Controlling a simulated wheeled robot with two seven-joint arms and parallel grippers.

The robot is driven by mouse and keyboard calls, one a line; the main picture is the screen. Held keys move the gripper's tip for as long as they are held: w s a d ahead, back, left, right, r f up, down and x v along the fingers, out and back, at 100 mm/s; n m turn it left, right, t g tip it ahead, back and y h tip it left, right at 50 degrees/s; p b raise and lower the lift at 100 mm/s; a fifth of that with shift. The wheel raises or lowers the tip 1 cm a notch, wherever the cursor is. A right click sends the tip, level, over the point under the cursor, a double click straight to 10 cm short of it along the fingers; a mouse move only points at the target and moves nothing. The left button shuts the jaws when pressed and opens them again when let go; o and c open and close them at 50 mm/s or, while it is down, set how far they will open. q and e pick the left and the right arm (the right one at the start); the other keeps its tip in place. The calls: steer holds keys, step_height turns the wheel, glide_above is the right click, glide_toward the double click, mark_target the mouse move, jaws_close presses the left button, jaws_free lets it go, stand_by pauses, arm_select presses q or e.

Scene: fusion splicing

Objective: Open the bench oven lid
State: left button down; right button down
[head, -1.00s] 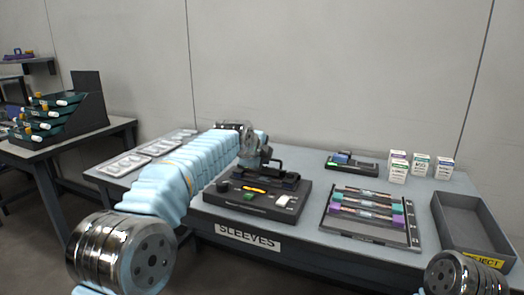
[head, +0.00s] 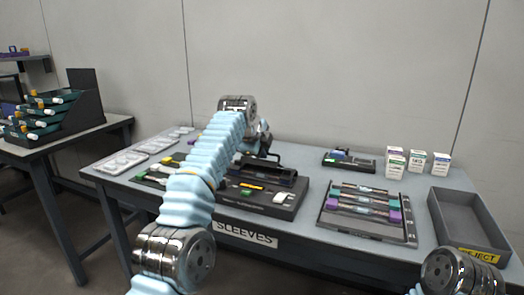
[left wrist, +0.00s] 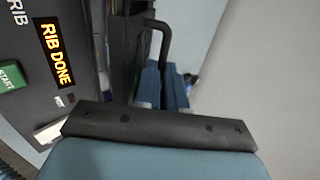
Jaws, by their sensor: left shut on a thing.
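The bench oven (head: 258,204) is a dark box on the middle of the workbench. Its dark lid (head: 268,173) has a black bar handle, whose bend shows in the left wrist view (left wrist: 164,42). My left gripper (head: 262,143) reaches over the back of the oven, its fingers partly hidden behind my own arm. In the left wrist view its blue fingertips (left wrist: 163,88) are shut on the handle's end. The display (left wrist: 55,55) reads "RIB DONE", beside a green START button (left wrist: 10,77). I cannot tell exactly how far the lid is raised. My right gripper is out of view.
Right of the oven lies a tray of coloured holders (head: 366,238), then a grey reject bin (head: 440,222). Small boxes (head: 417,161) and a dark device (head: 349,161) stand behind. White trays (head: 122,163) lie at left. A side table holds a dark rack (head: 85,105).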

arm_select(q)
steer(key=shift+f, duration=0.1)
steer(key=c, duration=1.5)
jaws_free()
steer(key=v, duration=1.3)
steer(key=shift+s+r, duration=0.25)
steer(key=shift+r, duration=0.05)
steer(key=shift+a, duration=0.1)
